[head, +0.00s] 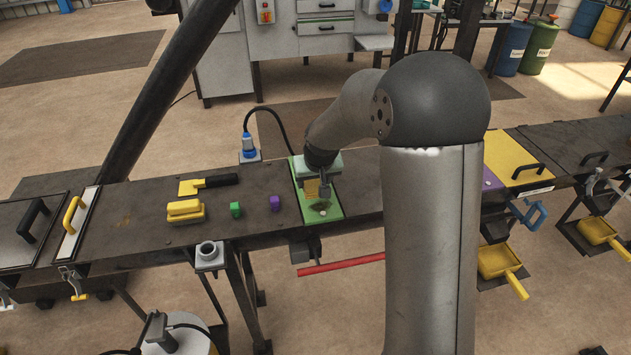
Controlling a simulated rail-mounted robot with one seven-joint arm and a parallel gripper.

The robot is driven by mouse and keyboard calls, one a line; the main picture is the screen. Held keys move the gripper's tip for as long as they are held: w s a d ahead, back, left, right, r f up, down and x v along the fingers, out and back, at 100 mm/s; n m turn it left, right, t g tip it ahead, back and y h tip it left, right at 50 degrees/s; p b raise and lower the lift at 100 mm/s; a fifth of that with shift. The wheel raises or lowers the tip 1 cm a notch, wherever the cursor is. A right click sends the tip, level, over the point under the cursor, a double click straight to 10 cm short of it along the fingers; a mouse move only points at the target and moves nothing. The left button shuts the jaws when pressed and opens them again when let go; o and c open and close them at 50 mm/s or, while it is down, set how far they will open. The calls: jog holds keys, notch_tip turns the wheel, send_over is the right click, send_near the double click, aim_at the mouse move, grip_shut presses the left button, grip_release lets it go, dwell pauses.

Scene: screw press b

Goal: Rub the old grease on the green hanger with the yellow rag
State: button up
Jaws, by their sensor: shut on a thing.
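The green hanger (334,211) shows as a green plate lying across the dark bench, in the middle of the head view. A brownish dark patch, which looks like the old grease (322,205), is on its near part. My gripper (318,190) is low over the plate, pointing down. It is shut on a small yellow piece, which looks like the yellow rag (312,187). The rag is just behind the dark patch; I cannot tell if it touches the plate. My wrist and the gripper hide part of the hanger.
A red bar (340,265) sticks out below the bench.

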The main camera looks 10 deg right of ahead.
aim_at(314, 207)
notch_tip(314, 207, down, 8)
jog(key=b, duration=0.7)
jog(key=shift+r, duration=0.15)
jog(key=shift+d+r, duration=0.25)
jog(key=shift+d, duration=0.35)
jog(key=shift+d+r, duration=0.2)
jog(key=shift+d, duration=0.35)
jog(key=shift+d+p, duration=0.3)
jog(key=shift+d, duration=0.4)
jog(key=shift+f+b, duration=0.6)
jog(key=shift+b, duration=0.1)
jog(key=shift+s+a+f+b, duration=0.15)
jog(key=shift+a+b, duration=0.25)
jog(key=shift+a, duration=0.55)
jog(key=shift+a+f+b, duration=0.1)
jog(key=shift+a+b, duration=0.3)
jog(key=shift+a, duration=0.5)
jog(key=shift+r, duration=0.1)
